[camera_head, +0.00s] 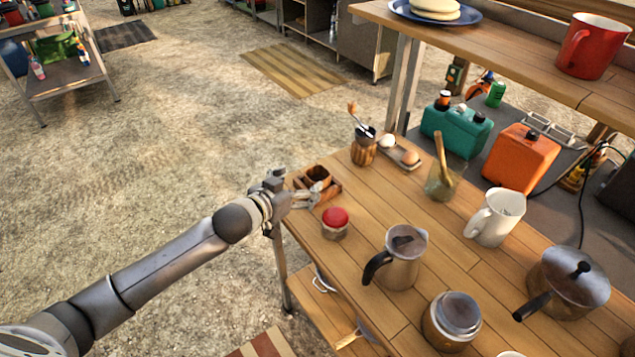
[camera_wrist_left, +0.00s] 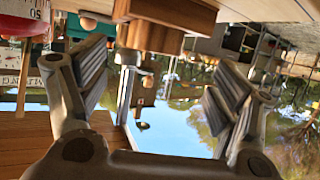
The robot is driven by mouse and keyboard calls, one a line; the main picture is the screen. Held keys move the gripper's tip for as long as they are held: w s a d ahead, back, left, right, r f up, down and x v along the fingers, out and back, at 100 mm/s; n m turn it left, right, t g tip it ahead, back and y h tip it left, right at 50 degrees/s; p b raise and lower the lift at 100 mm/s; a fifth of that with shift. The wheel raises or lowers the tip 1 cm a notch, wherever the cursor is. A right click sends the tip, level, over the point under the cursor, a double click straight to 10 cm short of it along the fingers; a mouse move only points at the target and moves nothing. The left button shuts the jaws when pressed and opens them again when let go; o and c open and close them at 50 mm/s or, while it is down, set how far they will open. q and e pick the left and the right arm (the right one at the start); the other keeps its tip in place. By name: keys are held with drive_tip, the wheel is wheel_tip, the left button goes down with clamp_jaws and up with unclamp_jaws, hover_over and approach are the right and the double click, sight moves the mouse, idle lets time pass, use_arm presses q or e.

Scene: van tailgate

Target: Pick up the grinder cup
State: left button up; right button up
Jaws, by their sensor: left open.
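A small wooden box (camera_head: 333,190) with a dark round cup-like part (camera_head: 318,174) stands at the left corner of the wooden table (camera_head: 375,205). This looks like the grinder cup, but I cannot be sure. My left gripper (camera_head: 312,195) is open at the box's near left side and partly hides it. In the left wrist view, brown wooden parts (camera_wrist_left: 165,14) show at the top, above and between the spread fingers (camera_wrist_left: 158,82). Nothing is between the finger pads. I cannot tell whether the gripper touches the box. My right gripper is not in view.
A red-lidded jar (camera_head: 335,230) stands close to the gripper.

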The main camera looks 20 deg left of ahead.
sight(323, 171)
use_arm(q)
drive_tip(key=shift+d+r+p+x, duration=0.1)
drive_tip(key=shift+d+p+x, duration=0.1)
drive_tip(key=shift+x, duration=0.95)
drive_tip(key=shift+d+r+p+x, duration=0.15)
drive_tip(key=shift+d+x, duration=0.1)
drive_tip(key=shift+x, duration=0.95)
drive_tip(key=shift+w+d+f, duration=0.15)
drive_tip(key=shift+w+f, duration=0.1)
drive_tip(key=shift+w, duration=0.25)
drive_tip(key=c, duration=1.1)
